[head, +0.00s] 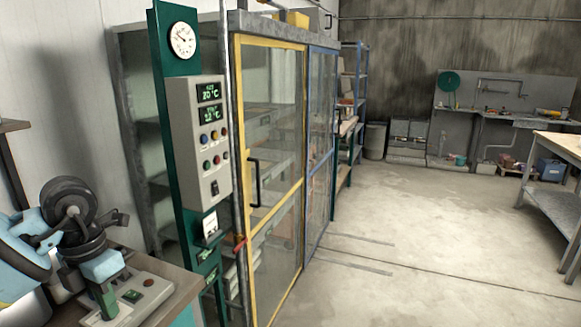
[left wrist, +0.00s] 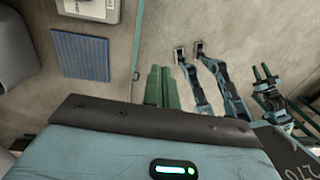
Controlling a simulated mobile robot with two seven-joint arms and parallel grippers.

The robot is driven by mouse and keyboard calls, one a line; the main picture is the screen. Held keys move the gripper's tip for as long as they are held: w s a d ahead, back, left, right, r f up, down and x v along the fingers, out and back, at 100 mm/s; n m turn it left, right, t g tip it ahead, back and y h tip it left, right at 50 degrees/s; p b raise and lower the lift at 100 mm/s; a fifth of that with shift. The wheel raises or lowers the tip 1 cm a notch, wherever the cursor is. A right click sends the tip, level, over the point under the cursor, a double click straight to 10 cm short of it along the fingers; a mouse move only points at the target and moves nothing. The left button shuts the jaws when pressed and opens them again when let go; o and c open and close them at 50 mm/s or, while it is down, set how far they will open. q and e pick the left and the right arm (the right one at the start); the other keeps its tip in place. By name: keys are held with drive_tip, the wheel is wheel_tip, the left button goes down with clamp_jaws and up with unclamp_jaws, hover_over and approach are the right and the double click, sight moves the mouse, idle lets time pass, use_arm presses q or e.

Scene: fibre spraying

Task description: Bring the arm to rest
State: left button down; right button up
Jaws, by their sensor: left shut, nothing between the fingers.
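My left arm comes in from the lower left in the head view, with black round joints and pale blue links. My left gripper (head: 107,303) has green fingers that point down, in front of or over a grey button box on a bench; I cannot tell whether they touch it. In the left wrist view the green fingers of the left gripper (left wrist: 160,86) lie side by side, shut, with nothing between them.
The button box (head: 146,301) sits on a bench (head: 182,296). A control panel (head: 203,140) and a yellow-framed glass door (head: 272,180) stand beyond it.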

use_arm(q)
drive_tip(key=s+d+f+n+t+h, duration=0.2)
drive_tip(key=s+d+n+h, duration=0.1)
drive_tip(key=d+h, duration=0.45)
drive_tip(key=s+d+f+n+t+h, duration=0.1)
drive_tip(key=s+d+f+n+h, duration=0.2)
drive_tip(key=d+h, duration=0.45)
drive_tip(key=s+d+f+n+t+h, duration=0.25)
drive_tip(key=d+h, duration=0.25)
drive_tip(key=d, duration=0.5)
drive_tip(key=s+a+f+n+t+y, duration=0.2)
drive_tip(key=a+f+n+t+y, duration=0.45)
drive_tip(key=n, duration=0.55)
drive_tip(key=s+a+f+n+t+y, duration=0.2)
drive_tip(key=a+f+n+t+y, duration=0.15)
drive_tip(key=f+n+y, duration=0.6)
drive_tip(key=s+a+f+n+g+y+p, duration=0.1)
drive_tip(key=s+f+n+g, duration=0.5)
drive_tip(key=s+f, duration=0.8)
drive_tip(key=s+a+n+y, duration=0.1)
drive_tip(key=s+a+n, duration=0.1)
drive_tip(key=shift+s+a+y, duration=0.3)
drive_tip(key=shift+a+y, duration=0.05)
drive_tip(key=shift+y, duration=0.05)
use_arm(e)
drive_tip(key=shift+w+d+r, duration=0.2)
drive_tip(key=shift+w+r, duration=0.3)
drive_tip(key=shift+r, duration=0.25)
